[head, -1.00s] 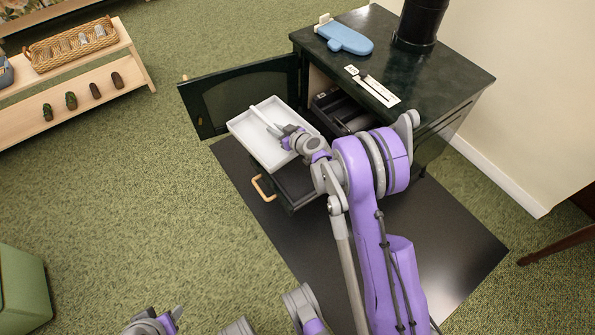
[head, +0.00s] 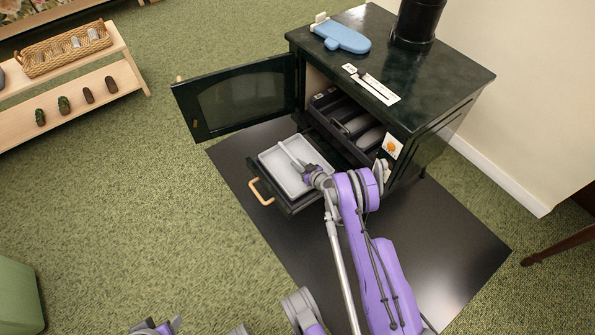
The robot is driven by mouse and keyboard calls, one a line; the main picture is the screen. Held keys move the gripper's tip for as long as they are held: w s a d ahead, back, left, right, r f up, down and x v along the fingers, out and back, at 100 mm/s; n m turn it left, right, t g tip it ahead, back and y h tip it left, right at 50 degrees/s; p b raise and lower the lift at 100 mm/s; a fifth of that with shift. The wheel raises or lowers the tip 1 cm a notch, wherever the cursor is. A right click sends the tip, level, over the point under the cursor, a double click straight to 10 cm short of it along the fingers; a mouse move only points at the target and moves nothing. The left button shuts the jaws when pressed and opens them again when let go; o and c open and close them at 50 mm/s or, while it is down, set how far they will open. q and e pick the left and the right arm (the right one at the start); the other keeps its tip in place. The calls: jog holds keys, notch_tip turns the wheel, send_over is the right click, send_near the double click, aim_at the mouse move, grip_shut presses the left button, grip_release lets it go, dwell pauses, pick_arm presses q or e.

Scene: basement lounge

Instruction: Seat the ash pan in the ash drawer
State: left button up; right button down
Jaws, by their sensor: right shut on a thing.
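The ash pan (head: 279,171) is a shallow light-grey tray in the head view. It lies within the outline of the open ash drawer (head: 300,207), a dark drawer with a wooden handle (head: 262,192) pulled out from the stove's base. It looks level; I cannot tell whether its underside rests on the drawer floor. My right gripper (head: 303,168) is shut on the ash pan, over its right part, and hides some of it. My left gripper (head: 160,327) shows only partly at the bottom edge; its jaws are not clear.
The dark green stove (head: 450,75) stands behind, its glass door (head: 240,98) swung open to the left above the drawer. A blue mitt (head: 343,38) lies on top. A black floor plate (head: 440,245) surrounds the stove. A low wooden shelf (head: 75,98) stands at left.

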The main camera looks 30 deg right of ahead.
jog(key=shift+f+b, duration=0.5)
jog(key=shift+f, duration=1.4)
jog(key=shift+f, duration=0.15)
jog(key=c, duration=0.8)
grip_release()
jog(key=shift+c, duration=0.2)
